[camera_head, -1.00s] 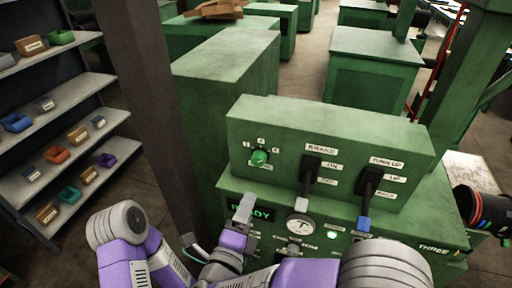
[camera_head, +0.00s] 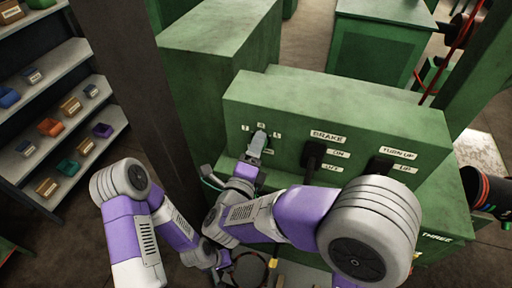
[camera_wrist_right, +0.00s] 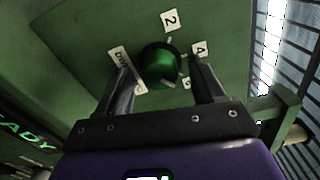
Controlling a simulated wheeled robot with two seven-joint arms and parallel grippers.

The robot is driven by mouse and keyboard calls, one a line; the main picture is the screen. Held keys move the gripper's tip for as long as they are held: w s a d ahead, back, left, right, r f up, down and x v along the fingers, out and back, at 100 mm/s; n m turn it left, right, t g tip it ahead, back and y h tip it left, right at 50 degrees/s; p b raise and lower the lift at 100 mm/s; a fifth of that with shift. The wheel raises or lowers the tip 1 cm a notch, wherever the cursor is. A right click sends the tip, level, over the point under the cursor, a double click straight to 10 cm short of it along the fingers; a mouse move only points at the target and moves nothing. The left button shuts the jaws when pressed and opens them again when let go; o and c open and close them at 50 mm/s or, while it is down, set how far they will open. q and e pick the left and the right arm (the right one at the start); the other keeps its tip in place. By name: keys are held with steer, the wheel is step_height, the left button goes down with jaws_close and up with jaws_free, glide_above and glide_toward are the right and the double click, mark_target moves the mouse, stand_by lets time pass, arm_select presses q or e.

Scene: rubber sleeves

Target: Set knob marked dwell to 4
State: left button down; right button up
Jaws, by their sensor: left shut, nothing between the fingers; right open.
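The green round dwell knob (camera_wrist_right: 160,66) sits on the green panel, with white labels around it. The label 2 (camera_wrist_right: 170,20) is above it, the label 4 (camera_wrist_right: 199,48) to its right, and the dwell label (camera_wrist_right: 127,70) to its left. A pale mark shows on the knob's lower right edge. My right gripper (camera_wrist_right: 162,66) is open, one finger on each side of the knob with visible gaps. In the head view my right gripper (camera_head: 257,146) hides most of the knob. My left gripper (camera_head: 223,260) is shut and empty, low in front of the machine.
The brake lever (camera_head: 313,153) and the turn up lever (camera_head: 378,166) stand to the right on the same panel. A dark post (camera_head: 140,100) rises left of the machine. Shelves with small bins (camera_head: 55,128) are at the far left. My right forearm covers much of the lower panel.

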steer(key=shift+c, duration=0.4)
steer(key=c, duration=1)
steer(key=shift+o, duration=0.2)
steer(key=shift+n, duration=4.8)
